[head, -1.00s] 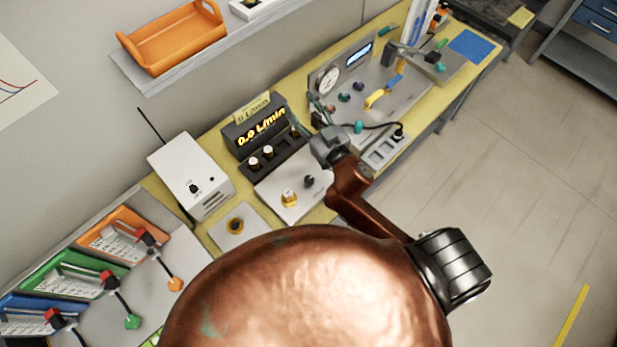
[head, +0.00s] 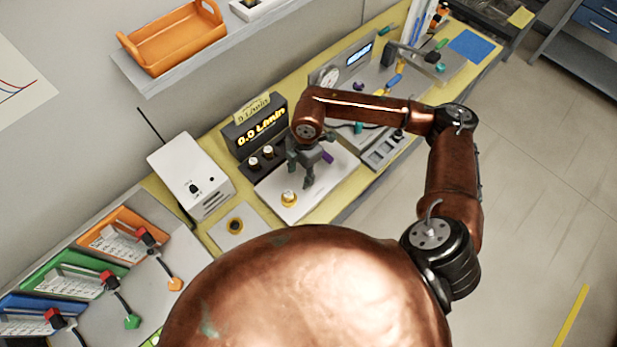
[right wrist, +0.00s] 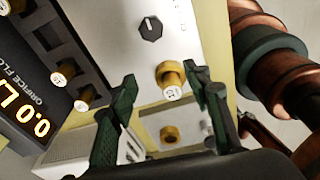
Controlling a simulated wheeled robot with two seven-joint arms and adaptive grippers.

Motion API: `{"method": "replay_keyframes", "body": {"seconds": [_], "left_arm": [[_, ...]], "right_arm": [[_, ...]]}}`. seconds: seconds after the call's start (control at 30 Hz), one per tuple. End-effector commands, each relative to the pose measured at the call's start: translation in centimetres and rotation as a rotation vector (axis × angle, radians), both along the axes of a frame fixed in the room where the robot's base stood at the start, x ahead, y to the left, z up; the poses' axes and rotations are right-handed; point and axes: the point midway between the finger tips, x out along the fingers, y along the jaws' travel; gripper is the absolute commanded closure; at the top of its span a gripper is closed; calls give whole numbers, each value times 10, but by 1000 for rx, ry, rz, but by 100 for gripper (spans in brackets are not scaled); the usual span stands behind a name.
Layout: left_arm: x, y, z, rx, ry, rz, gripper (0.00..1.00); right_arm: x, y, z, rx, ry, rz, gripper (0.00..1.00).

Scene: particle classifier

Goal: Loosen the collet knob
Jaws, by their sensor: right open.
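A brass knob with a pale marked face (head: 289,198) stands on the white panel (head: 312,203); I take it for the collet knob, though I cannot read its label. In the right wrist view the brass knob (right wrist: 169,82) appears between the two dark green fingers of my right gripper (right wrist: 162,84). The fingers are apart and empty, with no visible contact. In the head view my right gripper (head: 302,174) hangs over the panel, beyond and right of the knob. A black knob (right wrist: 151,28) is on the same panel. My left gripper is out of view.
A flow display (head: 262,128) with small knobs stands behind the panel. A white box (head: 190,175) is to the left. A plate with a brass fitting (head: 236,225) lies in front. A grey socket strip (head: 384,151) is to the right.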

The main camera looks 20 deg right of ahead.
Motion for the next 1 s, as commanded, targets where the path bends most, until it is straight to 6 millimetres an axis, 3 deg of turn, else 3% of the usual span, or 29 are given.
{"method": "replay_keyframes", "body": {"seconds": [0.1,0.2,0.6,1.0], "left_arm": [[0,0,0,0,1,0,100],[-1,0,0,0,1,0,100],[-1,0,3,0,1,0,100],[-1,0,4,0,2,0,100]], "right_arm": [[10,-30,1,-104,-8,-59,55],[11,-38,-5,-131,-8,-75,55],[11,-37,-62,-127,-8,-73,55],[11,-37,-76,-126,-8,-72,55]]}}
